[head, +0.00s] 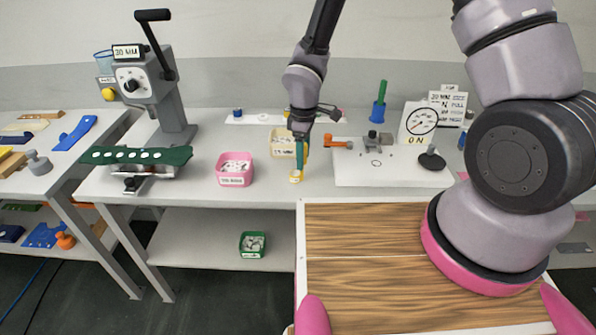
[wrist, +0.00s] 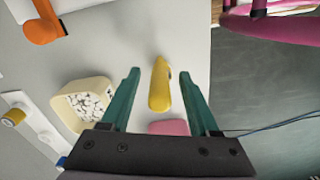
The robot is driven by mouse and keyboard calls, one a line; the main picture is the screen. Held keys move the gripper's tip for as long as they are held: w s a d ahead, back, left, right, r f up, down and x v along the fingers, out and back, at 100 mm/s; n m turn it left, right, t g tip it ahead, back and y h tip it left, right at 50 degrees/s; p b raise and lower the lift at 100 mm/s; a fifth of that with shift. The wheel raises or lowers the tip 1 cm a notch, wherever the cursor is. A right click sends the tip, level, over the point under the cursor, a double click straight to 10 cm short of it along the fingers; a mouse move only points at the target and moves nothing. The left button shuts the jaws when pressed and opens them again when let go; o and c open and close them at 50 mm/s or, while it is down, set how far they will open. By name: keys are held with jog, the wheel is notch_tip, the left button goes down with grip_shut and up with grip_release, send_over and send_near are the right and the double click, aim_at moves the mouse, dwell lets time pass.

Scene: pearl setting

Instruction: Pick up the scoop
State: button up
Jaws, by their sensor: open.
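The yellow scoop (head: 296,177) is on the grey bench, close to its front edge and right of the pink bin. In the wrist view the scoop (wrist: 159,92) shows as a long yellow shape between my two teal fingers, with a gap on each side. My gripper (head: 301,165) points down over it, open and empty; it also shows in the wrist view (wrist: 159,74). The fingers partly cover the scoop in the head view, and I cannot tell how far above it they are.
A pink bin (head: 235,169) with small white parts stands left of my gripper, and a cream bin (head: 283,143) stands behind it. A white board (head: 395,175) with an orange-handled clamp (head: 338,143) lies to the right. A grey press (head: 155,95) stands at the left.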

jog(key=shift+c, duration=0.4)
grip_shut()
jog(key=shift+r, duration=0.15)
notch_tip(320, 180, up, 10)
jog(key=shift+f, duration=0.1)
jog(key=shift+a, duration=0.1)
dwell(1.7)
